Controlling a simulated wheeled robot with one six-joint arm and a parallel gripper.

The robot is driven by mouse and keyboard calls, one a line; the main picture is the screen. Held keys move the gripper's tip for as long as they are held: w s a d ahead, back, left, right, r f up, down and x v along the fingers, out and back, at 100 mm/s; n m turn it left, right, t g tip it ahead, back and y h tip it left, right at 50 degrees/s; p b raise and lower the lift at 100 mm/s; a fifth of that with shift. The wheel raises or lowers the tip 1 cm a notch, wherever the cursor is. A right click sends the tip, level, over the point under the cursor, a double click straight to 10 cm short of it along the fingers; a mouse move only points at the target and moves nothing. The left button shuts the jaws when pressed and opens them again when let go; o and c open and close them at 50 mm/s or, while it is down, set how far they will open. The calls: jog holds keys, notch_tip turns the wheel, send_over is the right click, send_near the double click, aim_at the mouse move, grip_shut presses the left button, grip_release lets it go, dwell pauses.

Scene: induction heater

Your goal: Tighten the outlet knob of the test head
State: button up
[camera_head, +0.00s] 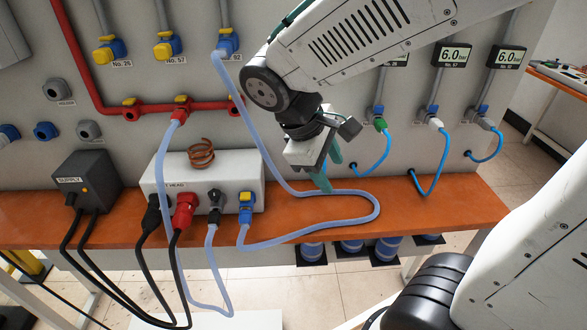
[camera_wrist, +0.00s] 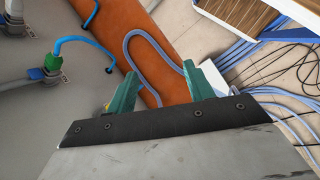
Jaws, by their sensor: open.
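The test head is a white box (camera_head: 165,172) on the orange bench, with a copper coil (camera_head: 201,154) on top. On its front right are a blue fitting with a yellow knob (camera_head: 246,203) and a grey-black fitting (camera_head: 214,200), each with a pale blue hose below. I cannot read which is the outlet. My gripper (camera_head: 327,168) is open and empty, to the right of the box and above the bench, apart from both fittings. In the wrist view its teal fingers (camera_wrist: 156,80) are spread over the bench and a looped hose (camera_wrist: 140,50); the knobs cannot be made out there.
A pale blue hose (camera_head: 372,203) loops across the bench below my gripper. Black cables and red and black plugs (camera_head: 185,208) crowd the box's left front. A dark supply box (camera_head: 88,178) stands left. Thin blue hoses (camera_head: 438,175) hang at right. The bench's right end is mostly clear.

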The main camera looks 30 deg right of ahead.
jog(key=n+t+y, duration=0.3)
jog(key=n+t, duration=0.2)
jog(key=n, duration=1.7)
send_near(213, 193)
jog(key=shift+g, duration=0.3)
jog(key=x, duration=0.8)
jog(key=shift+w+r, duration=0.1)
jog(key=shift+w, duration=0.15)
